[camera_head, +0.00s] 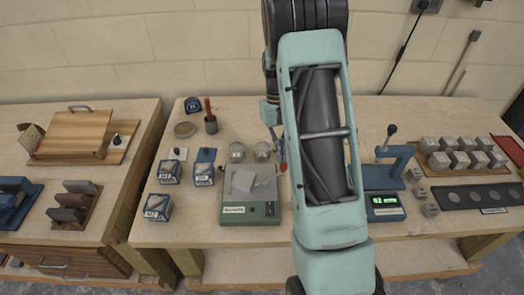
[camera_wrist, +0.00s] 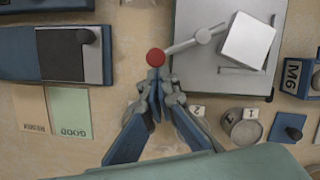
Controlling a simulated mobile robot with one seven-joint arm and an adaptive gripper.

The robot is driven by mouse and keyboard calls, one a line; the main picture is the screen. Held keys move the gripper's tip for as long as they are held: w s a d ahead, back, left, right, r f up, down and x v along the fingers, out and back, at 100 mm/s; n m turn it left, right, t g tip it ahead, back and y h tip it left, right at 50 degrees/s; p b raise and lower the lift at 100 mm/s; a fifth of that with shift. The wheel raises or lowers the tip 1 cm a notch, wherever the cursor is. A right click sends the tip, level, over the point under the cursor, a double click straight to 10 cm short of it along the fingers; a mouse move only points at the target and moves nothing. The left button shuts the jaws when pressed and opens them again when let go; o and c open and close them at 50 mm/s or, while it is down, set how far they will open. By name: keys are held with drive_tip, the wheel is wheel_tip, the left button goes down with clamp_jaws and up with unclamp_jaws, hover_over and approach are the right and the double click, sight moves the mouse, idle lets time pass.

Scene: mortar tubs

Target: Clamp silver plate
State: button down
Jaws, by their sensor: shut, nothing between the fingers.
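The silver plate (camera_head: 243,181) is a pale square lying on the grey bed of a green-based fixture (camera_head: 250,210). In the wrist view the plate (camera_wrist: 248,40) lies at an angle on the grey bed (camera_wrist: 190,75). A lever (camera_wrist: 182,46) with a red knob (camera_wrist: 156,57) reaches from beside the plate out past the bed's left edge. The knob also shows in the head view (camera_head: 283,167). My gripper (camera_wrist: 155,78) is shut and empty, with its fingertips right by the red knob; I cannot tell whether they touch. My arm hides part of the fixture's right side in the head view.
Two round metal pieces (camera_head: 249,152) stand behind the fixture, and several labelled blue-and-white blocks (camera_head: 170,172) stand to its left. A blue device with a green display (camera_head: 384,205) stands right of my arm. Metal cubes (camera_head: 462,152) sit farther right.

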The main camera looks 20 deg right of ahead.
drive_tip(key=s+m, duration=0.1)
drive_tip(key=m, duration=0.1)
drive_tip(key=s+d+m+y, duration=0.1)
drive_tip(key=m, duration=0.1)
drive_tip(key=shift+s+b, duration=0.4)
drive_tip(key=shift+s+m, duration=0.4)
drive_tip(key=shift+m, duration=0.3)
drive_tip(key=shift+s+f, duration=0.1)
drive_tip(key=v, duration=1.2)
drive_tip(key=shift+d, duration=0.2)
